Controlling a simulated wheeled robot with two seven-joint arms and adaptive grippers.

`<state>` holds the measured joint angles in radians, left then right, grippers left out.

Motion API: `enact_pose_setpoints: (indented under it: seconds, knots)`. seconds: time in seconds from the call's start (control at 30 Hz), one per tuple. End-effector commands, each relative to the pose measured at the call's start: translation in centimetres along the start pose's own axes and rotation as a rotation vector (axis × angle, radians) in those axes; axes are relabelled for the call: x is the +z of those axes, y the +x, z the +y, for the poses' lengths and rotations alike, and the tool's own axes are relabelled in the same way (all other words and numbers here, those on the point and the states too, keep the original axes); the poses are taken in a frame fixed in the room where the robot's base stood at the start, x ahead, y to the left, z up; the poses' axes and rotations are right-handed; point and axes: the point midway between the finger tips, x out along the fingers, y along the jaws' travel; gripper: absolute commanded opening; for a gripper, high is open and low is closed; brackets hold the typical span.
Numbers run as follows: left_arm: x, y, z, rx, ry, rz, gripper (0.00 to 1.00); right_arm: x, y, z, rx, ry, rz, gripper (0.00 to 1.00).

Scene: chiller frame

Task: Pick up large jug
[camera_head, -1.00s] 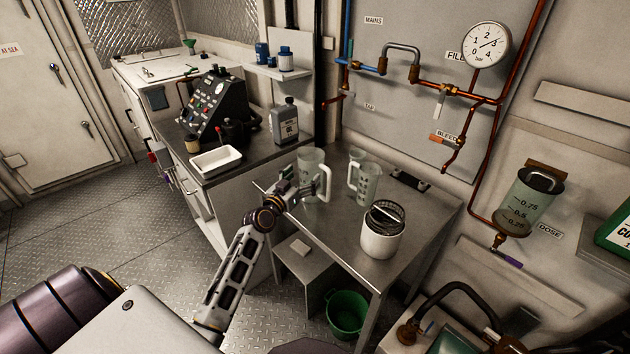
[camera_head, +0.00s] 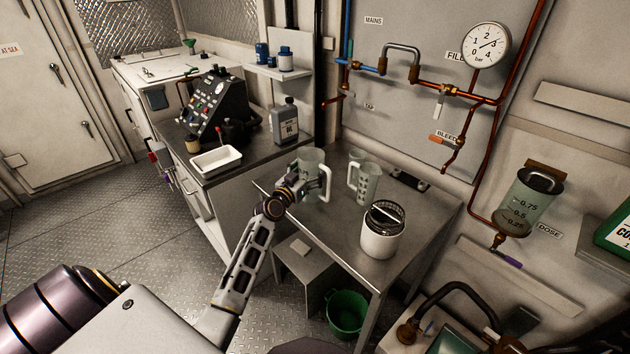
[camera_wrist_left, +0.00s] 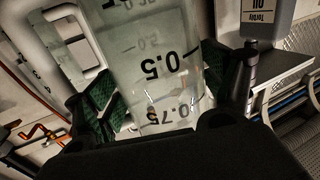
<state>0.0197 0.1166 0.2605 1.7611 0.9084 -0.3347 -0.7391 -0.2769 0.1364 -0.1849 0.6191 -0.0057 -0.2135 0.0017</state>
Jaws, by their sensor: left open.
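A tall clear jug (camera_head: 312,160) with a pale handle stands upright on the metal table, near its back left corner. A second, smaller-looking clear jug (camera_head: 367,184) stands to its right. My left gripper (camera_head: 303,180) is open at the near left side of the tall jug and partly hides its lower part. In the left wrist view the jug's wall (camera_wrist_left: 160,65), with printed volume marks, lies between the green-padded fingers. I cannot tell whether either pad touches it. My right gripper is not in view.
The metal table (camera_head: 325,222) also holds a white canister (camera_head: 380,238) with a mesh top, and a dark flat item (camera_head: 410,181) at the back. A grey bottle (camera_head: 285,121) and white tray (camera_head: 216,161) stand on the left counter. A green bucket (camera_head: 347,313) sits below.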

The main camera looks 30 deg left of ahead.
Motion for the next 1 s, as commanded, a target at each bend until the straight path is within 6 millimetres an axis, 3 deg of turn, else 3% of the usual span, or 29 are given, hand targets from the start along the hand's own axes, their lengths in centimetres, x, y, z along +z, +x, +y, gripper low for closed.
enact_pose_setpoints:
  seconds: [0.63,0.87,1.0]
  knots:
    - [-0.01,0.63,0.02,0.001,0.0,0.0,0.83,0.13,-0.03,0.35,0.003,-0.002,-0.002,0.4]
    - [-0.01,0.62,0.02,0.0,0.0,0.0,0.54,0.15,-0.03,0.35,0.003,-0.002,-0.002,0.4]
    - [-0.07,0.63,0.01,0.0,0.0,0.001,0.51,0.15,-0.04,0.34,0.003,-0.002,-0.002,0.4]
